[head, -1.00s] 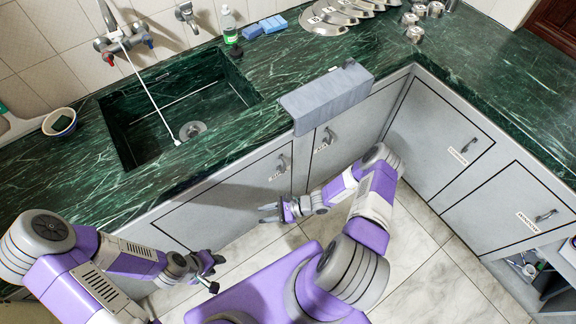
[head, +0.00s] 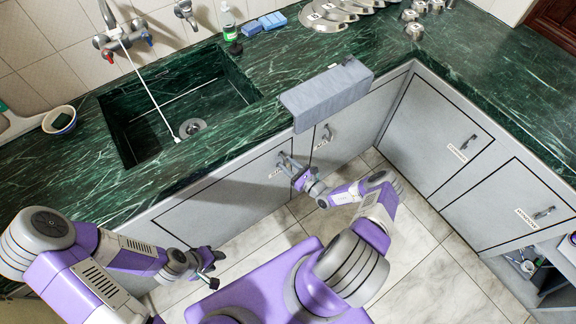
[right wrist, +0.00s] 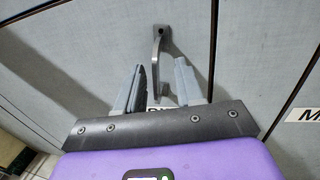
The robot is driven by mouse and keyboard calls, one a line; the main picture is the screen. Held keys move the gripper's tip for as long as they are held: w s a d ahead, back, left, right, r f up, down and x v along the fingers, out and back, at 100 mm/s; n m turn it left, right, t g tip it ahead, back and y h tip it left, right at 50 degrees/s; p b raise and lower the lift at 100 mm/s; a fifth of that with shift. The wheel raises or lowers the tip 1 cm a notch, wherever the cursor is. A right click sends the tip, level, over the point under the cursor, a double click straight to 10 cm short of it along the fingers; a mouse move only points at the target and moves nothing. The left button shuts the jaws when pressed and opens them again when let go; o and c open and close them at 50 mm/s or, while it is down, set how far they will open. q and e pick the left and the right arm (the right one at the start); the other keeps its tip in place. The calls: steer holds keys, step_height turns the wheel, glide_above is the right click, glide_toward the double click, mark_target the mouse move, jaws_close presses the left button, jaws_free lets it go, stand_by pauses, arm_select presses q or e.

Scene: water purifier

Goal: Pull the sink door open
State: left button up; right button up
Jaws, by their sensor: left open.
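The sink door (head: 215,207) is the grey cabinet door below the green counter, and it looks closed. Its label near the handle is partly hidden in the head view. My right gripper (head: 288,163) is at the door's handle near the upper right corner. In the right wrist view, the dark curved handle (right wrist: 158,51) runs between the two spread fingers of the right gripper (right wrist: 162,80), with gaps beside it. The fingers are open around its lower part. My left gripper (head: 210,268) is open and empty, low in front of the door's left part.
A grey cloth (head: 326,95) hangs over the counter edge above the neighbouring door (head: 350,128). More labelled doors stand along the right side. The sink basin (head: 180,105) is set in the counter above. Tiled floor (head: 262,236) lies clear in front of the cabinets.

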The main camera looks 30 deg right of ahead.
steer(key=shift+w, duration=0.1)
jaws_close()
steer(key=shift+a, duration=0.1)
stand_by(1.3)
